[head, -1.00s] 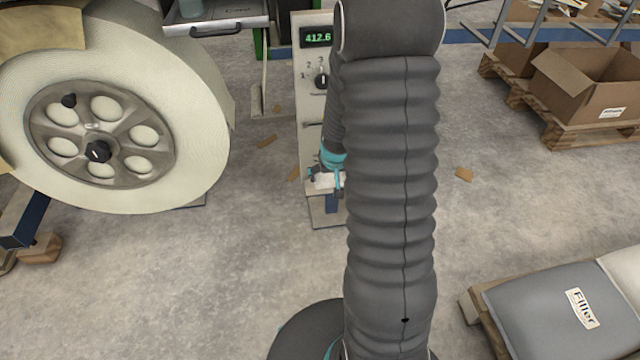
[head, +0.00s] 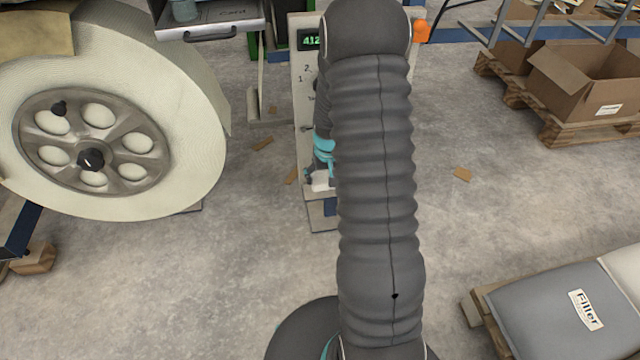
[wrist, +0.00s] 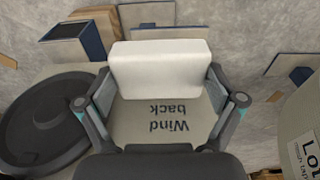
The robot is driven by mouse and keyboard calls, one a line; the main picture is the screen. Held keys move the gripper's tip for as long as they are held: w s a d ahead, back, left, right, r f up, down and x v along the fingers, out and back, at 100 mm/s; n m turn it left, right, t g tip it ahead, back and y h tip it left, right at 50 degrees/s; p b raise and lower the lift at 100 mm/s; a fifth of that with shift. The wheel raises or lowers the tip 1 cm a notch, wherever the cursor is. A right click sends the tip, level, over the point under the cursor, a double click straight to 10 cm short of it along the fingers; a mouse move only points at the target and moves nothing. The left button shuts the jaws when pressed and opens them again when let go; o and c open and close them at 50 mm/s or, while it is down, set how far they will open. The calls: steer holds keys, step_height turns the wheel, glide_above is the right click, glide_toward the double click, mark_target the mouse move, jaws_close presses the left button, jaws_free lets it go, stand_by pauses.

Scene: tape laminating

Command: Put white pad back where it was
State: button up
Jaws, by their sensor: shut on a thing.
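The white pad (wrist: 160,70) is a pale block with rounded edges, held crosswise between the two fingers of my gripper (wrist: 161,92) in the wrist view. The fingers press on it from left and right. A light surface lettered "Wind back" (wrist: 165,115) shows between the fingers, past the pad, upside down. In the head view my gripper (head: 320,172) is small and partly hidden behind my arm, in front of the lower part of the grey panel post (head: 306,108). The pad (head: 321,182) shows there as a small white patch. I cannot tell whether it touches the surface.
A large cream roll (head: 185,110) on a metal hub stands at the left. A grey drawer unit (head: 215,28) hangs above. An open cardboard box (head: 580,88) sits on a pallet at the right, grey filler bags (head: 545,320) below it. The concrete floor between is mostly clear.

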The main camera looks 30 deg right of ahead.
mark_target(320, 184)
steer(key=shift+w+a+f, duration=0.15)
steer(key=shift+w+f, duration=0.25)
steer(key=shift+w, duration=0.25)
steer(key=shift+w+a+f, duration=0.15)
steer(key=shift+w+f, duration=0.2)
steer(key=shift+w, duration=0.25)
steer(key=shift+f, duration=2)
steer(key=o, duration=0.8)
steer(key=shift+c, duration=0.2)
